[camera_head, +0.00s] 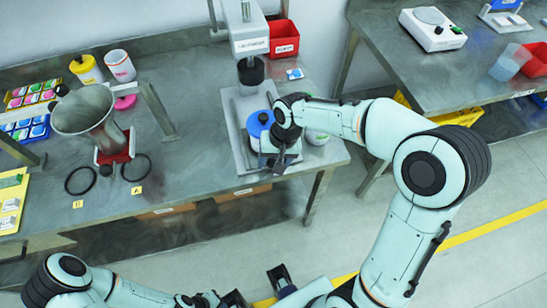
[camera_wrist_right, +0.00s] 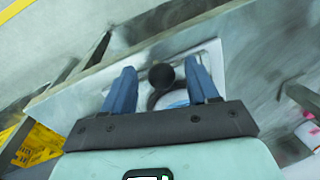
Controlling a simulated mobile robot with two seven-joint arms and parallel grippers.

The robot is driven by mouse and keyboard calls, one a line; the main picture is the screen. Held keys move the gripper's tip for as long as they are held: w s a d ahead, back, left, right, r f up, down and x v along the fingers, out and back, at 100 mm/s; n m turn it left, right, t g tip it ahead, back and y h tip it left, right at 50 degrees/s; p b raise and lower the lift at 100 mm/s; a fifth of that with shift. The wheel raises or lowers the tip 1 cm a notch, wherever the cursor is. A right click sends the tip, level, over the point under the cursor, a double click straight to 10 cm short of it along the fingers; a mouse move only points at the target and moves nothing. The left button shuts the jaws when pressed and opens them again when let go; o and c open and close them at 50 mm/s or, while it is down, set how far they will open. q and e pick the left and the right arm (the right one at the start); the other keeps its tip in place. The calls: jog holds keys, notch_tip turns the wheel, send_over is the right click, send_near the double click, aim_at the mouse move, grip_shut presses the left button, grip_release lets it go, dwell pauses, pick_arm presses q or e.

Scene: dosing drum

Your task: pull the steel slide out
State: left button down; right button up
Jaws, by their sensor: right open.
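My right gripper (camera_head: 277,160) is at the front of the grey dosing stand (camera_head: 236,150), close to a blue-lidded round part (camera_head: 259,122). In the right wrist view, the two blue fingers of my right gripper (camera_wrist_right: 161,68) are spread apart. A round black knob (camera_wrist_right: 161,76) shows between them, with a gap on each side. I cannot tell if it belongs to the steel slide, and no slide plate shows clearly. My left arm comes in low at the left. Its gripper is at the bottom edge and its jaws are unclear.
A steel funnel (camera_head: 84,110) on a red foot, black rings (camera_head: 80,181) and small pots (camera_head: 120,66) stand on the left bench. A red bin (camera_head: 284,38) is at the back. A second bench with a white scale (camera_head: 432,28) is at the right. Floor lies between the benches.

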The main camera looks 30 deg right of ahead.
jog(key=shift+w+r, duration=0.1)
jog(key=shift+r, duration=0.15)
notch_tip(320, 180, up, 13)
jog(key=s+d+p, duration=0.1)
jog(key=d, duration=0.1)
jog(key=shift+d+p, duration=0.15)
jog(key=shift+p, duration=0.2)
jog(key=shift+s+f, duration=0.1)
jog(key=shift+f, duration=0.05)
